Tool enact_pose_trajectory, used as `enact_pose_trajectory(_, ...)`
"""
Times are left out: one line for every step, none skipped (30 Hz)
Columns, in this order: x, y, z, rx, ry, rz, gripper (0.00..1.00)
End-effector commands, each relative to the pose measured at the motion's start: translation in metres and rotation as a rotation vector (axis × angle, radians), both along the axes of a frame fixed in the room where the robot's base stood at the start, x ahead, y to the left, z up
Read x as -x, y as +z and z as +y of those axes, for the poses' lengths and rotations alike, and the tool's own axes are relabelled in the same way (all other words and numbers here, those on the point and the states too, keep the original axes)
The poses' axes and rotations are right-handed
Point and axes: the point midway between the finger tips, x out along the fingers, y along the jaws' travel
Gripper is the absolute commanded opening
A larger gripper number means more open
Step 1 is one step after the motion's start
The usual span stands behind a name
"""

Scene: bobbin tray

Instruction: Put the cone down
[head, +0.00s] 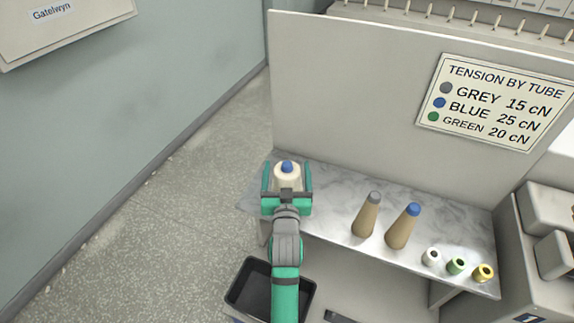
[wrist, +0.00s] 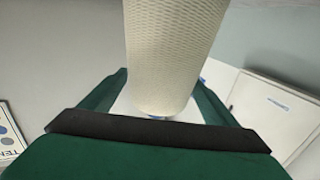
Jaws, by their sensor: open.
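The cream cone with a blue tube tip (head: 287,174) is upright at the left end of the marble shelf (head: 330,188). My gripper (head: 287,182) is open around it, one green finger on each side. In the wrist view the cone's cream textured side (wrist: 172,55) fills the upper middle, between the spread fingers of my gripper (wrist: 160,95). A bit of blue shows at the cone's lower end there. The cone's base is hidden behind my gripper in the head view, so its contact with the shelf cannot be seen.
Two tan cones stand to the right, one grey-tipped (head: 367,216) and one blue-tipped (head: 403,227). White (head: 431,257), green (head: 456,266) and yellow (head: 483,273) small spools are farther right. A panel (head: 350,100) with a tension sign (head: 495,103) rises behind. A black bin (head: 248,290) is below.

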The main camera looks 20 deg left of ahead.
Motion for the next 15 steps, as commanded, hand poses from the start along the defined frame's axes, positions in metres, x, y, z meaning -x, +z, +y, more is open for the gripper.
enact_pose_trajectory(0.010,-0.001,-0.004,0.000,-0.001,0.002,0.82)
enact_pose_trajectory(0.016,-0.001,-0.006,0.000,-0.001,0.002,0.82)
enact_pose_trajectory(0.023,-0.001,-0.009,0.000,0.000,0.002,0.82)
enact_pose_trajectory(0.029,-0.001,-0.011,0.000,0.000,0.002,0.82)
enact_pose_trajectory(0.034,-0.001,-0.013,-0.001,-0.001,0.001,0.82)
enact_pose_trajectory(0.041,-0.001,-0.016,-0.001,-0.001,0.001,0.82)
enact_pose_trajectory(0.046,-0.001,-0.017,-0.001,-0.001,0.001,0.82)
enact_pose_trajectory(0.051,-0.001,-0.019,-0.001,-0.001,0.001,0.82)
enact_pose_trajectory(0.057,-0.001,-0.022,0.000,-0.001,0.001,0.82)
enact_pose_trajectory(0.062,0.000,-0.023,0.000,-0.001,0.001,0.82)
enact_pose_trajectory(0.066,-0.001,-0.025,0.000,-0.001,0.001,0.82)
enact_pose_trajectory(0.071,-0.001,-0.026,0.000,-0.001,0.001,0.82)
enact_pose_trajectory(0.074,0.000,-0.027,0.000,0.000,0.001,0.82)
enact_pose_trajectory(0.077,-0.001,-0.029,-0.001,0.000,0.001,0.82)
enact_pose_trajectory(0.080,0.000,-0.030,-0.001,0.000,0.001,0.82)
